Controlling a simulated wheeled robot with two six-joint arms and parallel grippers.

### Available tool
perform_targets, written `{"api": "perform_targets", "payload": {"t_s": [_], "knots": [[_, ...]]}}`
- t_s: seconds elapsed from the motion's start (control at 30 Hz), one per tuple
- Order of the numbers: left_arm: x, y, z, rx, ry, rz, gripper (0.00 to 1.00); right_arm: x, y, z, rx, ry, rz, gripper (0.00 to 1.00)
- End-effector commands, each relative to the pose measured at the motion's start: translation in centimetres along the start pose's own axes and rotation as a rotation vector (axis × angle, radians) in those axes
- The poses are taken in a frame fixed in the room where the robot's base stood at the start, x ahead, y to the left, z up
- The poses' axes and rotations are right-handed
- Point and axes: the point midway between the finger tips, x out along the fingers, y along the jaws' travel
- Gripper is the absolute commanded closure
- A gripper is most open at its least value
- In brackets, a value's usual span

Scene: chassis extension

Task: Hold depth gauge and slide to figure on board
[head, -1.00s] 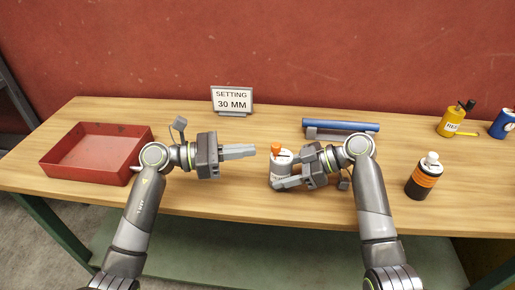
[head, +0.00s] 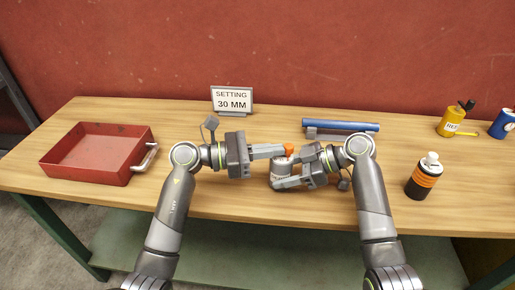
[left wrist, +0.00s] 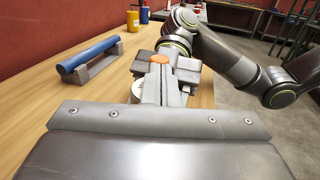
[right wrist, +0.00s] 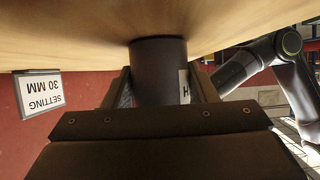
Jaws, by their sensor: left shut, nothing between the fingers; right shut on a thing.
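A short grey cylinder with an orange top (head: 289,149), which looks like the depth gauge, stands on the bench at centre. My right gripper (head: 279,184) is shut around its body, which shows dark with a partly hidden label in the right wrist view (right wrist: 158,68). My left gripper (head: 282,152) is shut and empty, its fingertips at the orange top; I cannot tell if they touch. The orange top shows just beyond the fingertips in the left wrist view (left wrist: 160,59). The board (head: 232,100) reads "SETTING 30 MM". Any scale on the gauge is hidden.
A red tray (head: 75,178) with a metal handle sits at the left. A blue bar on a grey base (head: 340,126) lies behind my right gripper. A black bottle with an orange band (head: 424,178) and a yellow can (head: 450,122) stand at the right. Front-centre bench is clear.

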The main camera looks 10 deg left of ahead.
Motion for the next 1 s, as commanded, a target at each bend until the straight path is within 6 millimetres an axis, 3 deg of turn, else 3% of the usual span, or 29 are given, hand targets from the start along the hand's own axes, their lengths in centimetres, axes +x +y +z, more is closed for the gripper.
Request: {"api": "perform_targets", "payload": {"t_s": [0.37, 0.57, 1.0], "knots": [[0.7, -0.2, 0.0, -0.001, 0.000, -0.001, 1.00, 0.1, 0.0, 0.0, 0.001, 0.000, -0.001, 0.60], [-0.1, -0.2, 0.0, -0.001, 0.001, 0.000, 1.00, 0.1, 0.0, 0.0, 0.002, 0.000, -0.002, 0.60], [-8.4, -0.2, -0.1, 0.001, 0.006, 0.003, 1.00, 0.1, 0.0, 0.1, 0.002, -0.001, -0.001, 0.60]]}}
